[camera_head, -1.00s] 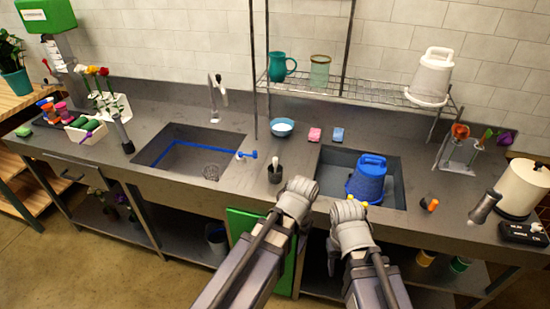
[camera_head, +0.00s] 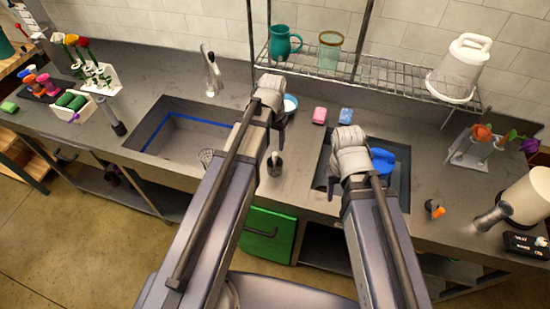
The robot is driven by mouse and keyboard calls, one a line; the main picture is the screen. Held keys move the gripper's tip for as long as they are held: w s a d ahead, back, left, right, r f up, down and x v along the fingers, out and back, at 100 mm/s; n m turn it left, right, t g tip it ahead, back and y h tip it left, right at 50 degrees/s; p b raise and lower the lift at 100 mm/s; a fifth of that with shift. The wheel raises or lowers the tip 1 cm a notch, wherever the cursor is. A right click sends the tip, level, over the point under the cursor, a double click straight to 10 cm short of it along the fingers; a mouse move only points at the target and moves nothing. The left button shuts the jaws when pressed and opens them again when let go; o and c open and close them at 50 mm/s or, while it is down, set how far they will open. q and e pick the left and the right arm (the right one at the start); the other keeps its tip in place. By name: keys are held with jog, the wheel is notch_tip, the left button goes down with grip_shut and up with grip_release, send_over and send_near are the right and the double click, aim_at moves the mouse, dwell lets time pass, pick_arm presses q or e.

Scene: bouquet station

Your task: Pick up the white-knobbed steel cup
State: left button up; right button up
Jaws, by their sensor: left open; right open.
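A small dark steel cup (camera_head: 275,168) with a white knob stands upright on the counter strip between the two sinks, in the middle of the head view. My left gripper (camera_head: 279,120) is open and empty, above and behind the cup in the picture, pointing down over the counter. It appears apart from the cup. My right gripper (camera_head: 347,152) is open over the right sink, to the right of the cup. Its fingers are mostly hidden behind its own wrist.
My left arm covers part of the left sink (camera_head: 170,140). A light blue bowl (camera_head: 291,103) and pink sponge (camera_head: 319,115) sit behind. A wire shelf (camera_head: 375,75) overhangs the back.

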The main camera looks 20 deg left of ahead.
aim_at(275, 154)
pick_arm(q)
jog(key=shift+s+f+b, duration=0.15)
jog(key=shift+f+b, duration=0.35)
jog(key=shift+b, duration=0.05)
jog(key=shift+f+b, duration=0.85)
jog(key=shift+f, duration=0.05)
jog(key=shift+d+r, duration=0.1)
jog(key=f+b, duration=0.5)
jog(key=shift+w+d+f, duration=0.15)
jog(key=shift+w+d, duration=0.05)
jog(key=shift+w, duration=0.15)
grip_shut()
